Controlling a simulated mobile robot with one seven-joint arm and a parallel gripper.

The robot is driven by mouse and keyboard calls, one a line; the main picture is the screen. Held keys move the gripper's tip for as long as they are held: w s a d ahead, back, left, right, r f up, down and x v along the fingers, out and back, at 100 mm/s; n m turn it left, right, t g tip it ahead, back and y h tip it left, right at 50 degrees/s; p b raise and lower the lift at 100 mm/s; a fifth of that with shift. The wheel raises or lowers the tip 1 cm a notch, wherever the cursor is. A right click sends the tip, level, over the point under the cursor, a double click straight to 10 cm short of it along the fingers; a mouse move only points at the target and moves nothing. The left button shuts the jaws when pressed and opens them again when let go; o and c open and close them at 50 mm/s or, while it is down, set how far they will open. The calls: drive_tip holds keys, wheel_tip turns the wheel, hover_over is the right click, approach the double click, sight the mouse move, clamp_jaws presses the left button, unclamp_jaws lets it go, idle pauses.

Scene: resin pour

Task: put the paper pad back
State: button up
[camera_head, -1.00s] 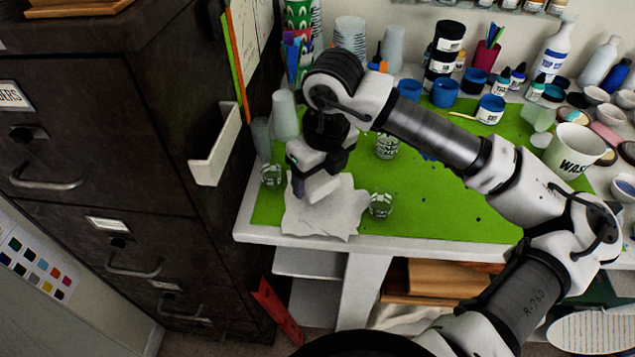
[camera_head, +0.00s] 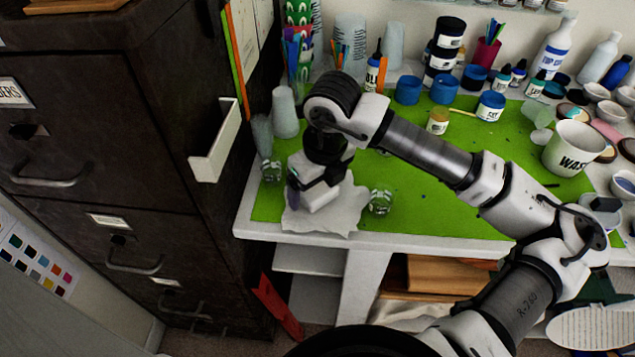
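A white, uneven-edged sheet (camera_head: 335,217) lies on the green mat (camera_head: 455,222) near the table's front left corner. It may be paper or a wipe; I cannot tell whether it is the paper pad, and no other clear pad shows. My gripper (camera_head: 294,204) is over the left part of this sheet, pointing down. A small purple-grey part shows at its tip; I cannot tell whether this is a finger or a held thing. The gripper's own body hides the gap between its fingers and any contact with the sheet.
Small glasses stand left (camera_head: 271,171) and right (camera_head: 381,202) of the sheet. A white wall holder (camera_head: 215,143) is fixed to the dark cabinet (camera_head: 150,130) at left. Jars, bottles and a waste cup (camera_head: 573,147) crowd the back and right. The mat's front right is clear.

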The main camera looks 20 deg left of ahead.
sight(324, 194)
drive_tip(key=shift+r+p, duration=0.2)
drive_tip(key=shift+p, duration=0.1)
wheel_tip(324, 194, up, 12)
drive_tip(key=d+b, duration=0.1)
drive_tip(key=b, duration=0.1)
drive_tip(key=shift+s+d, duration=0.3)
drive_tip(key=shift+s, duration=0.15)
drive_tip(key=shift+f, duration=0.2)
